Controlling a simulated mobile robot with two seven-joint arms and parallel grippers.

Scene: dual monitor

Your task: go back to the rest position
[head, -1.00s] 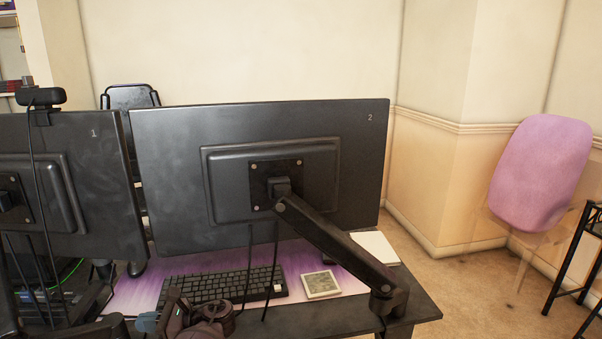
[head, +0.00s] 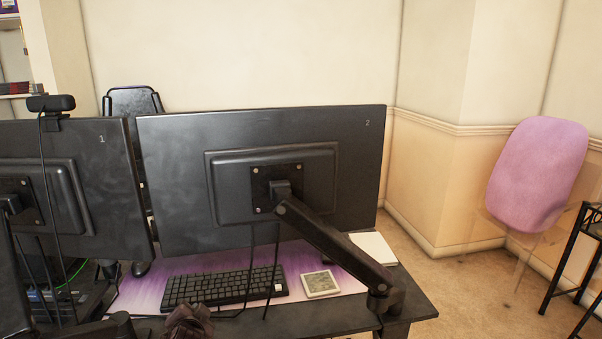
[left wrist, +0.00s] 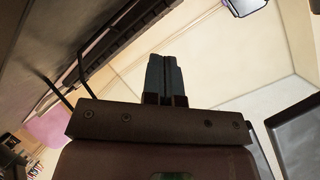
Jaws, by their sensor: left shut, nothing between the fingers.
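My left gripper (left wrist: 163,78) shows in the left wrist view with its two grey-blue fingers pressed together and nothing between them. It points away from the camera, with pale surfaces beyond the fingertips. In the head view I cannot make out its fingers. A dark brown shape (head: 188,322) stands at the bottom edge there, cut off by the frame; I cannot tell what it is. My right gripper is in neither view.
Monitor 1 (head: 95,175) and monitor 2 (head: 330,130) face away on the desk (head: 415,305), with a black arm (head: 330,240) behind monitor 2. A keyboard (head: 222,286), small framed item (head: 320,284) and webcam (head: 52,103) are there. A purple chair (head: 538,175) stands right.

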